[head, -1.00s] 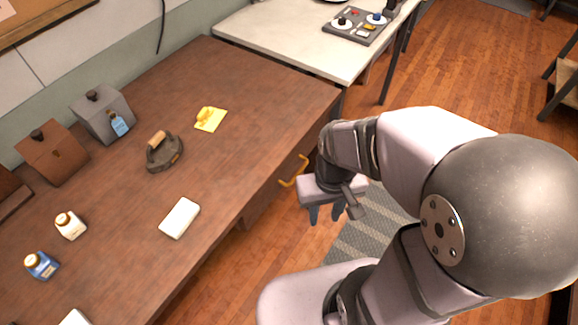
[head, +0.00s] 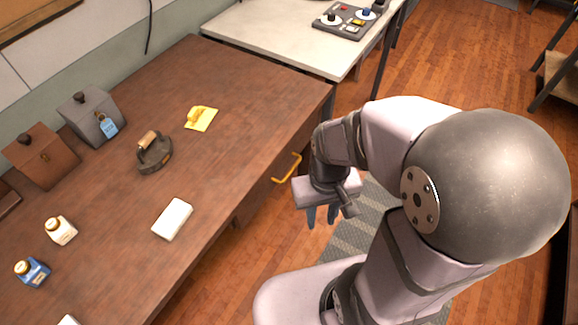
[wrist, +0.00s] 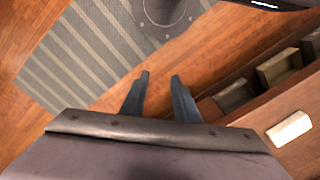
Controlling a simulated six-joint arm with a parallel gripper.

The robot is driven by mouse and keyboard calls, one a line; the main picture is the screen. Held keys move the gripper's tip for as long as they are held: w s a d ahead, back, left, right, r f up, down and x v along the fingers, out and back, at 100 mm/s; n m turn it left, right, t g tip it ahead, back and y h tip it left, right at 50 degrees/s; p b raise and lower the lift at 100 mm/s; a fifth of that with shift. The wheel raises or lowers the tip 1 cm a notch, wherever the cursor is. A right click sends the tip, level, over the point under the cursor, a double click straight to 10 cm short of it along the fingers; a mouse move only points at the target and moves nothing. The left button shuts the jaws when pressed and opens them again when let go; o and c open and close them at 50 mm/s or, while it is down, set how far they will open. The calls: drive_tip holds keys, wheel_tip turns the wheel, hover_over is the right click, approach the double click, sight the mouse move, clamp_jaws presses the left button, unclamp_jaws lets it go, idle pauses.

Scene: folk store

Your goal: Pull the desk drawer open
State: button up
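The brown wooden desk (head: 230,85) fills the left of the head view. A yellow drawer handle (head: 287,168) shows on its front side, below the top edge. The drawer front around it is mostly hidden under the desk top, so I cannot tell how far it is out. My gripper (head: 321,217) points down beside the desk, to the right of and nearer than the handle, apart from it. In the wrist view my gripper (wrist: 160,80) has its two fingers spread with nothing between them, over wood floor. The handle is not visible there.
On the desk are a white block (head: 172,219), a dark iron (head: 154,153), a yellow item (head: 201,118), small bottles and boxes. A pale table (head: 285,30) stands behind. In the wrist view, box-like compartments (wrist: 278,68) show at the right. A striped rug (wrist: 70,60) lies on the floor.

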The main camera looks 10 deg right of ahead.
wheel_tip(320, 180, down, 5)
drive_tip(key=s+g+b, duration=0.1)
drive_tip(key=b, duration=0.1)
drive_tip(key=m+t+y+b, duration=0.2)
drive_tip(key=m+t, duration=0.1)
drive_tip(key=m, duration=0.6)
approach(292, 169)
drive_tip(key=shift+s+a, duration=0.1)
drive_tip(key=shift+a, duration=0.1)
drive_tip(key=shift+p+x, duration=0.6)
drive_tip(key=shift+x, duration=3.05)
drive_tip(key=shift+d, duration=0.1)
clamp_jaws()
